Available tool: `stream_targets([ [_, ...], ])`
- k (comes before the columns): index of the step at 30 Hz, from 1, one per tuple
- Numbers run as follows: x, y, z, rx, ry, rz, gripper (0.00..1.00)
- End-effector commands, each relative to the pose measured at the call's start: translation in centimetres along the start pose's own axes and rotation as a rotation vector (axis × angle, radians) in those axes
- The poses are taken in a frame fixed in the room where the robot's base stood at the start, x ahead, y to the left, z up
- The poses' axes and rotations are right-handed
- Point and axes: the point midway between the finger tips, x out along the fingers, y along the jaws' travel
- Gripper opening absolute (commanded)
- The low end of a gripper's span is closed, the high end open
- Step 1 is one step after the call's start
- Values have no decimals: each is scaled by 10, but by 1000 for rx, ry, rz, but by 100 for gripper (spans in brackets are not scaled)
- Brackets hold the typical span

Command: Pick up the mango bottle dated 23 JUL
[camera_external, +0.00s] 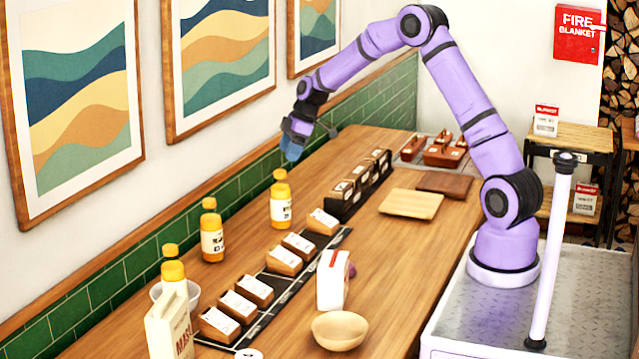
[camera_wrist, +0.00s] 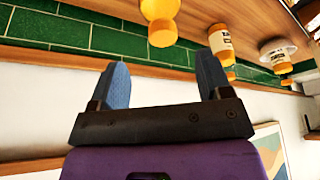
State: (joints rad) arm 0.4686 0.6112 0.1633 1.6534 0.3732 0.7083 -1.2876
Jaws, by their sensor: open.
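Three yellow-orange bottles stand along the tiled wall in the external view: a far one (camera_external: 281,203), a middle one (camera_external: 212,233) and a near one (camera_external: 173,272). Their labels are too small to read, so I cannot tell which is dated 23 JUL. My gripper (camera_external: 293,147) is open and empty, above the table near the wall, beyond the far bottle. In the wrist view, which looks upside down, my blue fingers (camera_wrist: 160,75) are spread apart. A yellow bottle (camera_wrist: 161,20) shows just past them, with a labelled bottle (camera_wrist: 221,42) further right.
A white bowl (camera_external: 192,297) is by the near bottle, partly hidden. A carton (camera_external: 170,325), a white packet (camera_external: 333,280) and a wooden bowl (camera_external: 339,331) stand near the front. A row of labelled wooden blocks (camera_external: 254,290) and a dark rack (camera_external: 360,184) run along the table (camera_external: 420,240).

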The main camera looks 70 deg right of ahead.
Motion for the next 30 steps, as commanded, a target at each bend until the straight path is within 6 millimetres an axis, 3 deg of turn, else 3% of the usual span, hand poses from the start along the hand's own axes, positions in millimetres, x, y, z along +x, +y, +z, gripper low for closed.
stream_targets([
  [3, 19, -1, 0, -1, -1, -2, 72],
  [11, 36, -2, 0, 0, 0, -1, 72],
  [21, 78, -4, 0, 0, -1, -1, 72],
  [28, 80, -3, 0, 0, 0, 1, 72],
  [30, 80, -3, 0, 0, 0, 0, 58],
])
